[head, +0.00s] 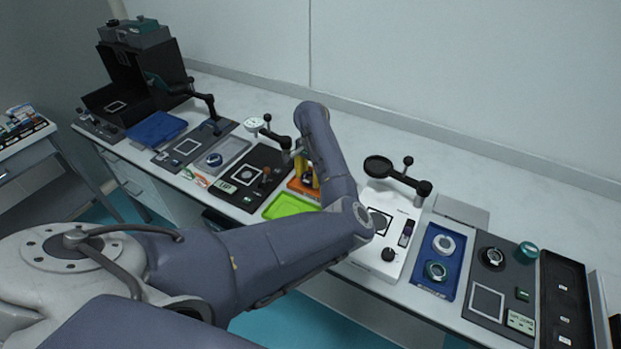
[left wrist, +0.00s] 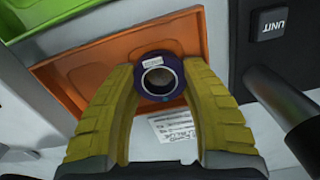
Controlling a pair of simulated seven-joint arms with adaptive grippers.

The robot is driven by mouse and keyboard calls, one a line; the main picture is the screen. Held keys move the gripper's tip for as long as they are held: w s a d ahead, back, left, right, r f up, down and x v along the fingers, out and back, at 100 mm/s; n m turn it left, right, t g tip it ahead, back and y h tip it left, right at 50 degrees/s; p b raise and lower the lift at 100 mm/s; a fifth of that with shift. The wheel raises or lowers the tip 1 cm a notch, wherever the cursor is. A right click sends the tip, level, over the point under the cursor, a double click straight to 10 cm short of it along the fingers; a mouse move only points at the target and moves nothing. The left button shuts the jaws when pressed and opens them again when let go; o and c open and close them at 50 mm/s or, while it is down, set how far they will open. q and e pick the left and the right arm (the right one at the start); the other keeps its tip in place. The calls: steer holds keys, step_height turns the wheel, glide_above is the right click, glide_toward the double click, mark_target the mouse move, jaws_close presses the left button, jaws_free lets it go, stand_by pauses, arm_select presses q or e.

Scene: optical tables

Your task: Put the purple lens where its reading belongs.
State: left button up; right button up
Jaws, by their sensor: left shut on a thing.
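The purple lens (left wrist: 160,96) is a dark purple ring with a small pale label on its rim. It sits between the yellow fingertips of my left gripper (left wrist: 160,76), which is shut on it. In the left wrist view the lens shows in front of the orange tray (left wrist: 85,75); I cannot tell whether it touches the tray. In the head view my left gripper (head: 305,174) is partly hidden by its own arm, above the orange tray (head: 296,187). The bright green tray (head: 287,206) lies just in front of it. My right gripper is not in view.
A dark gauge station (head: 237,178) stands left of the trays. A white device (head: 375,262) with a round black arm (head: 379,166) stands to the right. A blue tray (head: 455,262) with ring-shaped parts and a dark panel (head: 486,303) lie further right. Bare table lies behind.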

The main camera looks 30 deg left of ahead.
mark_target(311, 176)
arm_select(q)
steer(key=shift+f, duration=0.35)
steer(key=shift+f, duration=0.1)
steer(key=o, duration=1.3)
steer(key=r, duration=1.2)
steer(key=shift+w+r, duration=0.1)
steer(key=shift+w, duration=0.1)
